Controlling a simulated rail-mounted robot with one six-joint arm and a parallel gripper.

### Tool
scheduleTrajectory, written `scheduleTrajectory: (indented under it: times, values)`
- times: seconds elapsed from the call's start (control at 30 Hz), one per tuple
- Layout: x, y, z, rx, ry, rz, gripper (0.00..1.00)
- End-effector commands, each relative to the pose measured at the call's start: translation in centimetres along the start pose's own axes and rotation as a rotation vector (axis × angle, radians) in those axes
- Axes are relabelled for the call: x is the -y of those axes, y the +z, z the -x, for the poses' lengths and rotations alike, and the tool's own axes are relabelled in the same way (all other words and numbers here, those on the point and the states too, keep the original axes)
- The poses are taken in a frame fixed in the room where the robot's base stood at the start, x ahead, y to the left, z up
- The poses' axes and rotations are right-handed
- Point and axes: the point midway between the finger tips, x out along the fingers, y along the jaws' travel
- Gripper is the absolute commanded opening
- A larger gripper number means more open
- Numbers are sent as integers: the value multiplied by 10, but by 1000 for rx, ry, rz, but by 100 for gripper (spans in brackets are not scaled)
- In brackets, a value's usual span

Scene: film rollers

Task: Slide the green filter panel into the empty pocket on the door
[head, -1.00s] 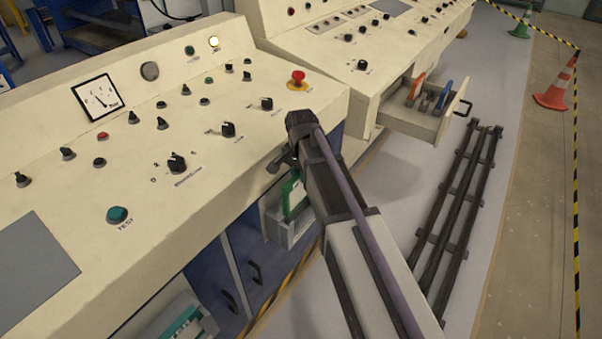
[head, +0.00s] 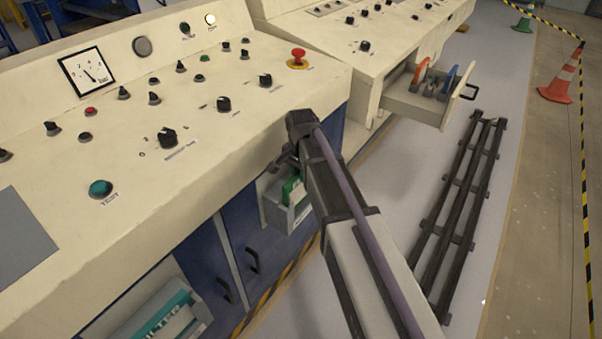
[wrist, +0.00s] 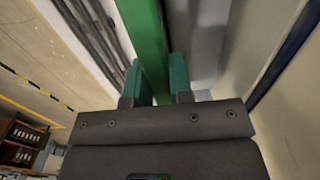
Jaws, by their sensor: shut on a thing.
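My gripper (wrist: 158,82) is shut on the green filter panel (wrist: 148,35), which stands between its fingers in the wrist view. In the head view the panel (head: 291,190) shows as a small green patch below my gripper (head: 284,163), partly hidden by my arm. The panel is at the grey pocket (head: 283,217) on the blue door (head: 238,235). Its lower part seems to be behind the pocket's front wall, but I cannot tell how deep it sits.
Another pocket (head: 150,325) with a teal filter panel (head: 172,318) is at lower left. The cream console (head: 190,180) overhangs the doors. An open drawer (head: 418,107) juts out at the upper right. Dark rails (head: 460,200) lie on the floor; a cone (head: 560,80) stands beyond.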

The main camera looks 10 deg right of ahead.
Motion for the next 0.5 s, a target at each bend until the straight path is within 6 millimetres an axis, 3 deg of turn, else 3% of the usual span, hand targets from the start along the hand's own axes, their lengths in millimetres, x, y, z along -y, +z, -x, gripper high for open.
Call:
scheduleTrajectory:
  times: [0.5]
  values:
    - [0, 0, -6, 0, 0, 0, 0]
